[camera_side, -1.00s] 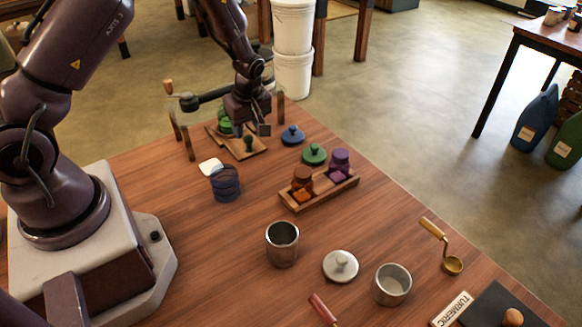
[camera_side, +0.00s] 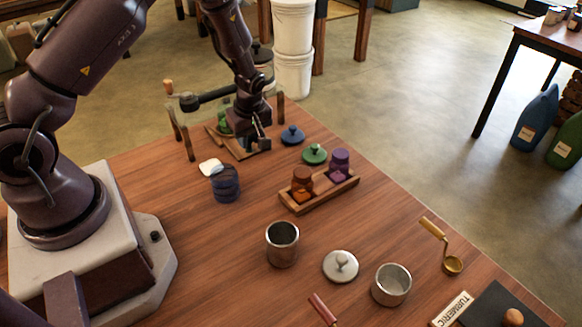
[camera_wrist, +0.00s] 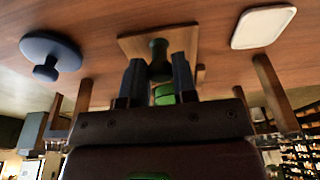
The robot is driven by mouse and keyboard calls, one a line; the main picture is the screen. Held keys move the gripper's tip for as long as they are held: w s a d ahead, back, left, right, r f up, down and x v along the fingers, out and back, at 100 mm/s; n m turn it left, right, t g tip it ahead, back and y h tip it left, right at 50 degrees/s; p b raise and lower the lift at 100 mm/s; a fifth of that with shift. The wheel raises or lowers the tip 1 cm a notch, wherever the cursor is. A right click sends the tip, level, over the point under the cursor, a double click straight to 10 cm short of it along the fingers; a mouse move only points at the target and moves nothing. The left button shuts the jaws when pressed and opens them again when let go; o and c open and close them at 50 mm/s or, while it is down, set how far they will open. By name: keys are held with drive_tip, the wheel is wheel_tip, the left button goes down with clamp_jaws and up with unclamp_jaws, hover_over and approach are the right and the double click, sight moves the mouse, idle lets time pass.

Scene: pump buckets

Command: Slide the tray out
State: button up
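The tray is a small wooden board (camera_side: 240,152) at the far end of the table, between the posts of a press; it also shows in the wrist view (camera_wrist: 135,46). A dark green knob (camera_wrist: 159,60) stands upright on its near part. My gripper (camera_side: 260,147) is low over the tray, and in the side view it hides the knob. In the wrist view my fingers (camera_wrist: 158,76) stand on either side of the knob, seemingly with small gaps; contact is not clear. A green object (camera_side: 224,120) sits behind the knob, partly hidden by my gripper.
A blue lid (camera_side: 292,135), green lid (camera_side: 314,154) and dark blue jar (camera_side: 225,185) stand nearby. A wooden rack (camera_side: 319,193) holds orange and purple jars.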

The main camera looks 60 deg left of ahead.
drive_tip(key=shift+d, duration=7.05)
drive_tip(key=o, duration=0.8)
drive_tip(key=shift+a+r, duration=0.1)
drive_tip(key=shift+r, duration=3.45)
